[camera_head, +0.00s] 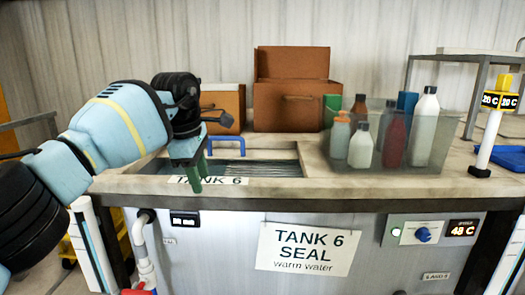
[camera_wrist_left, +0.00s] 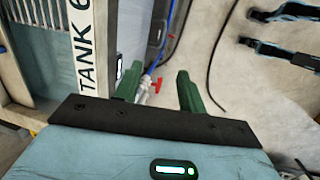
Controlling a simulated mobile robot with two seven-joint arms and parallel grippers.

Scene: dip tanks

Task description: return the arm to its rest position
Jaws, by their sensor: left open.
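My left arm (camera_head: 115,125) comes in from the left of the head view, raised and bent over the front left of the tank. My left gripper (camera_head: 195,172) points down over the tank's front rim, near the small TANK 6 label. In the left wrist view its two green fingers (camera_wrist_left: 157,88) stand apart with nothing between them. Below them are the floor, a pipe and a red valve handle. Whether the fingers touch the rim cannot be told. My right gripper is in neither view.
Tank 6 (camera_head: 240,168) holds water, with a blue handle (camera_head: 226,139) at its back. A clear bin (camera_head: 433,150) of several bottles stands on the right of the counter. Brown boxes (camera_head: 292,105) stand behind. A yellow-topped post (camera_head: 490,140) and blue tray (camera_head: 500,158) are far right.

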